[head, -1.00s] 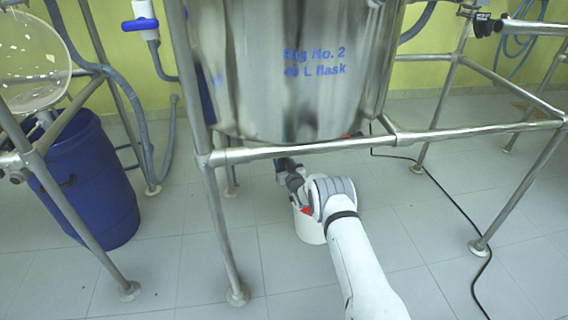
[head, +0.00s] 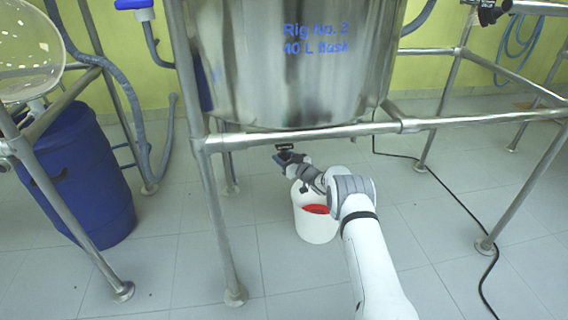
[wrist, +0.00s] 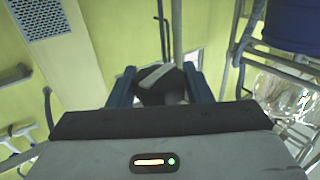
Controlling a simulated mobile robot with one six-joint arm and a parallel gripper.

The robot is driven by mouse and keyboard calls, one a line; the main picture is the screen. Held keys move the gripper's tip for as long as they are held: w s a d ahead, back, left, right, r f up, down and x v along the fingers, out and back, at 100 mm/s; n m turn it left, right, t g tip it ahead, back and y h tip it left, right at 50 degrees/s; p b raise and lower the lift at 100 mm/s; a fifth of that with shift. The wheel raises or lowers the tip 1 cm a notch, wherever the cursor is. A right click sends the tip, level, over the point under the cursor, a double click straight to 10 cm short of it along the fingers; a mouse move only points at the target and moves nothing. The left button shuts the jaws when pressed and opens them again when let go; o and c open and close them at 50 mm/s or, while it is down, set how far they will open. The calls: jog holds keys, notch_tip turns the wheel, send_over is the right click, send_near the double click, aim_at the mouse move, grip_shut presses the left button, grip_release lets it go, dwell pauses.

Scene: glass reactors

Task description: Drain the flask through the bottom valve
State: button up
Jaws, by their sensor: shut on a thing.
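The steel flask (head: 300,85), labelled Rig No. 2, hangs in a pipe frame. My gripper (head: 284,152) is below its underside, left of the flask's middle. In the wrist view, my gripper (wrist: 160,88) is shut on a dark piece with a pale flat strip (wrist: 162,76) between its blue fingers. This looks like the bottom valve's handle, but the valve body and outlet cannot be made out. A white bucket (head: 318,231) with red inside stands on the floor under the flask, partly behind my arm.
The frame's front rail (head: 300,136) crosses just above my arm, and a frame leg (head: 222,230) stands to the left. A blue drum (head: 85,185) is at far left. A black cable (head: 455,200) runs over the tiled floor at right.

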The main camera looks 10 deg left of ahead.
jog(key=shift+f+n+g+y+b, duration=0.2)
jog(key=shift+n+g+y+b, duration=1.25)
jog(key=shift+b, duration=1.45)
jog(key=shift+r+n+g, duration=0.25)
jog(key=shift+n+g, duration=0.2)
jog(key=shift+g, duration=0.5)
jog(key=shift+g+y, duration=0.25)
jog(key=shift+g, duration=0.05)
jog(key=shift+n, duration=0.3)
jog(key=o, duration=0.8)
jog(key=shift+c, duration=0.2)
